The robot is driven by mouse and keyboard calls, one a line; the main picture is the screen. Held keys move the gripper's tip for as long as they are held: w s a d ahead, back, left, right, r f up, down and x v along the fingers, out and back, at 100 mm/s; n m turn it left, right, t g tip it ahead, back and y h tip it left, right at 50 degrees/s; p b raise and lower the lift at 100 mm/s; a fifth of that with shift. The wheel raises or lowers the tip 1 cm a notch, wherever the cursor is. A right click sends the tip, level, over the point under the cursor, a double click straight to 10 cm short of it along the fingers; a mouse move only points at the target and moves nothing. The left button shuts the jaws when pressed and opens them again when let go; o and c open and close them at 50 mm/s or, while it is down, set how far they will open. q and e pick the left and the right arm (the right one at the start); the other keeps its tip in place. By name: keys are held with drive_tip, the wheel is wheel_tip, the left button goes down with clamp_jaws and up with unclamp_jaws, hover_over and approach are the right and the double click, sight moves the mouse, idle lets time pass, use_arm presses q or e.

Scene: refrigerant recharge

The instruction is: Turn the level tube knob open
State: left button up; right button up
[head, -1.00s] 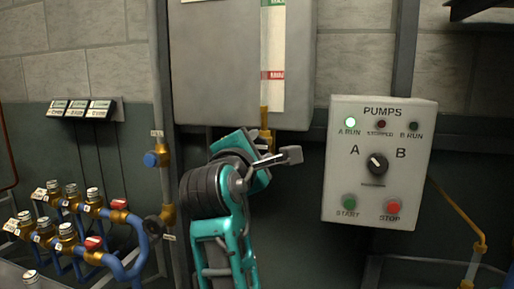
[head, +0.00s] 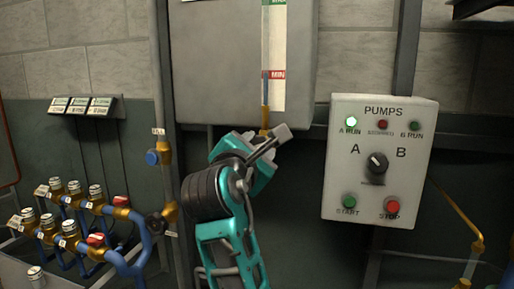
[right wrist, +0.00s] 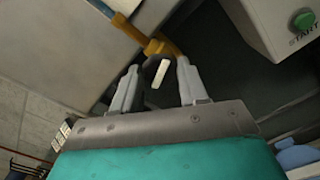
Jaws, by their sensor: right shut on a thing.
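The level tube (head: 265,62) runs down the front of a grey tank, beside a white scale with a red MIN mark, into a brass fitting. In the right wrist view, a dark level tube knob with a white bar (right wrist: 160,75) sits below the brass valve body (right wrist: 157,47). My right gripper (right wrist: 159,72) is shut on this knob, a finger on each side. In the head view, my right gripper (head: 263,143) is tilted at the bottom of the tube and hides the knob. My left gripper is not in view.
A PUMPS box (head: 379,160) with a selector, START and STOP buttons and a lit A RUN lamp hangs to the right. Blue pipes (head: 128,264) with several gauges or caps stand at the left. A blue-knobbed valve (head: 153,158) is on the pipe between.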

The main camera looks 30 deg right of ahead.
drive_tip(key=shift+r, duration=0.1)
drive_tip(key=n, duration=0.4)
drive_tip(key=shift+n, duration=0.3)
drive_tip(key=shift+r+n, duration=0.1)
drive_tip(key=shift+n, duration=2.1)
drive_tip(key=n, duration=0.4)
drive_tip(key=shift+w, duration=0.1)
drive_tip(key=o, duration=1)
drive_tip(key=shift+o, duration=0.2)
